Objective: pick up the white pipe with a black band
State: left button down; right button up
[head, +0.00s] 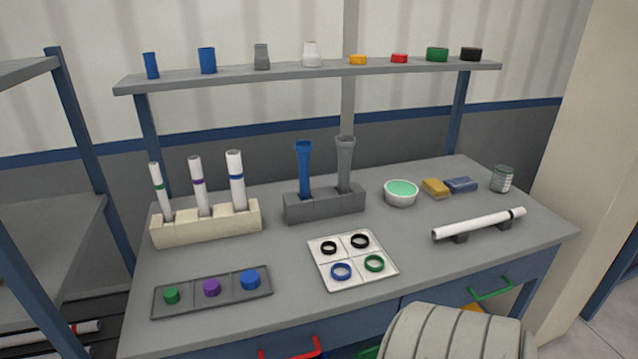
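A white pipe with a black band (478,225) lies across two small dark supports on the right side of the workbench. It slants up to the right, and its narrow dark band is near the right end. Nothing is touching it apart from the supports. Neither of my grippers is in view.
The grey workbench (420,263) is clear just left of and in front of the pipe. Behind the pipe are a green-filled bowl (401,193), a yellow sponge (435,188), a blue block (461,185) and a can (502,179). A tray of rings (352,260) lies to its left.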

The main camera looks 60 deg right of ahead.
aim_at(449, 230)
jog(key=z, duration=2.85)
jog(key=k+l, duration=0.05)
jog(key=l, duration=0.05)
